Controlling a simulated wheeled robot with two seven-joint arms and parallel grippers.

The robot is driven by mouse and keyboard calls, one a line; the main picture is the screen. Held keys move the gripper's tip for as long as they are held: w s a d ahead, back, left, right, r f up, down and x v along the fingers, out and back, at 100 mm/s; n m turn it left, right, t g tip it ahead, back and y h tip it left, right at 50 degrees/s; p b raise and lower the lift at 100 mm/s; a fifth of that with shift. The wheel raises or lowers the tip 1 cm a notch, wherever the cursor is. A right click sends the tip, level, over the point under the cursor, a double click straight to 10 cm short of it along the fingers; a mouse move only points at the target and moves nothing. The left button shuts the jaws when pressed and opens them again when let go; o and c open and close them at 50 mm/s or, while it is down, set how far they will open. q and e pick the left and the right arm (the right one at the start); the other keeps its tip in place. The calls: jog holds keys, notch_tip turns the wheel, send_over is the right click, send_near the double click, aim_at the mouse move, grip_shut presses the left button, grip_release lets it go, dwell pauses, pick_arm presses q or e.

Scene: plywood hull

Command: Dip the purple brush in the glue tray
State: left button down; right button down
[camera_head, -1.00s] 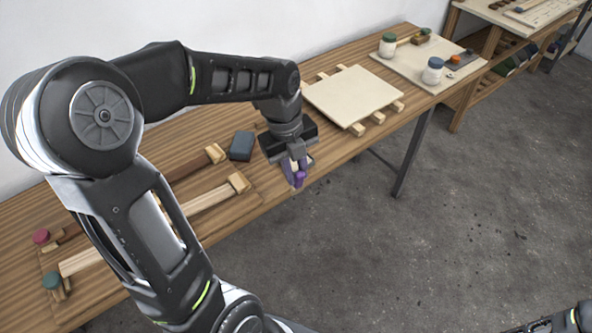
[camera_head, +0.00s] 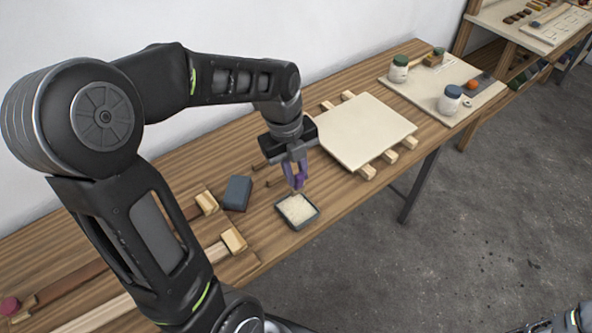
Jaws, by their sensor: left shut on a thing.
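My left gripper (camera_head: 294,166) is shut on the purple brush (camera_head: 299,181) and holds it pointing down. The brush's lower end is just beyond the far edge of the glue tray (camera_head: 312,222) in the picture. I cannot tell whether it touches the tray or hangs above it. The glue tray is a small dark square tray filled with pale, grainy-looking glue (camera_head: 296,207). It sits near the front edge of the wooden bench. Only a part of my right arm shows at the bottom right corner, and its gripper is not visible.
A dark blue-grey block (camera_head: 236,193) lies left of the tray. A pale board (camera_head: 366,130) rests on wooden strips to the right. Jars (camera_head: 450,100) stand on a mat farther right. Wooden clamps (camera_head: 233,240) lie at the left.

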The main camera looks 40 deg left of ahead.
aim_at(296, 190)
pick_arm(q)
jog(key=shift+f+b, duration=2.1)
jog(key=shift+f, duration=0.9)
jog(key=shift+f+b, duration=0.4)
jog(key=shift+f, duration=0.05)
jog(key=shift+r, duration=0.1)
jog(key=shift+r+p, duration=2.55)
jog(key=shift+r, duration=0.95)
